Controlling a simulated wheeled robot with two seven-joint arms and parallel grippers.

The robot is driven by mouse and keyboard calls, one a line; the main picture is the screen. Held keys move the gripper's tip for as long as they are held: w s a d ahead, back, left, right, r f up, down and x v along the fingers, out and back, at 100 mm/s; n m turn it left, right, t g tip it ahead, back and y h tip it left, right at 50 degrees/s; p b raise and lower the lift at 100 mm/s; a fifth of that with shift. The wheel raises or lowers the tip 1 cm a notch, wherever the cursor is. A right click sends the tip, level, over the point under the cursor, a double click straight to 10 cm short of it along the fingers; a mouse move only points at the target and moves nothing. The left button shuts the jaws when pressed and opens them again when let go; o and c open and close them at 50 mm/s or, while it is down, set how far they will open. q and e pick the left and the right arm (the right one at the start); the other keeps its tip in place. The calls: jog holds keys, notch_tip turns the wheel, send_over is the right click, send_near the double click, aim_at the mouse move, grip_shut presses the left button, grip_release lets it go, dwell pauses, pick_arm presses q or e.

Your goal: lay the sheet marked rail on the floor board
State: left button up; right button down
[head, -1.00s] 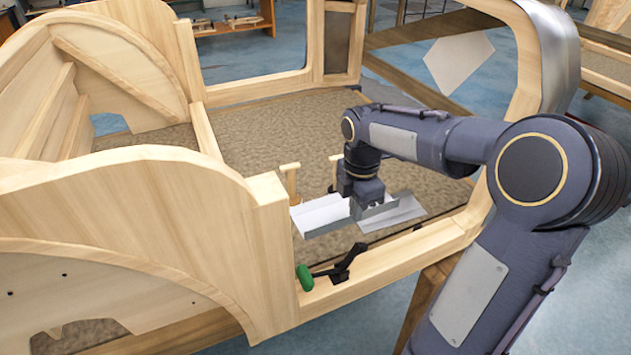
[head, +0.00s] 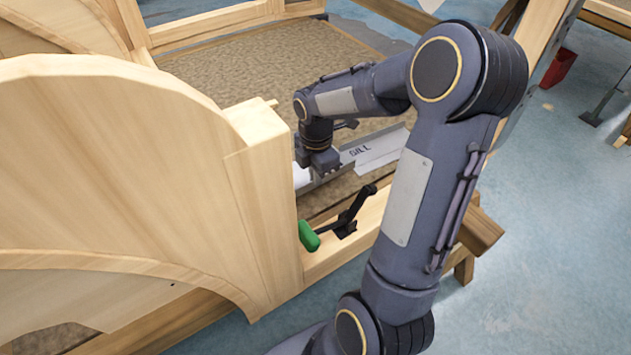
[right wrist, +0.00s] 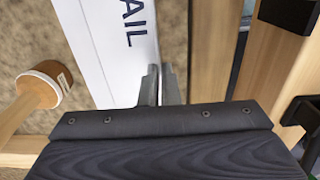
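The white sheet marked RAIL (right wrist: 110,35) shows in the right wrist view, with only the letters "AIL" visible. It has a grey upturned edge on its right. My right gripper (right wrist: 160,85) has its two fingers close together on that edge. In the head view, my right gripper (head: 318,172) points down inside the wooden frame and hides most of the sheet; a white part (head: 300,176) shows at its left. The floor board (head: 255,75) is brown and speckled. I cannot tell whether the sheet touches it. My left gripper is not in view.
A grey sheet marked GILL (head: 372,148) lies just right of my right gripper. A clamp with a green handle (head: 309,236) sits on the front wooden rail (head: 365,220). A tall curved wooden side (head: 110,170) stands left.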

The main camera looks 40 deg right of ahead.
jog(key=shift+f+b, duration=0.45)
jog(key=shift+f, duration=1.6)
jog(key=c, duration=1.7)
grip_release()
jog(key=shift+f, duration=0.15)
jog(key=shift+r, duration=0.3)
notch_tip(320, 180, up, 12)
jog(key=p, duration=0.2)
jog(key=shift+f+p, duration=0.1)
jog(key=shift+p, duration=0.25)
jog(key=shift+s, duration=0.1)
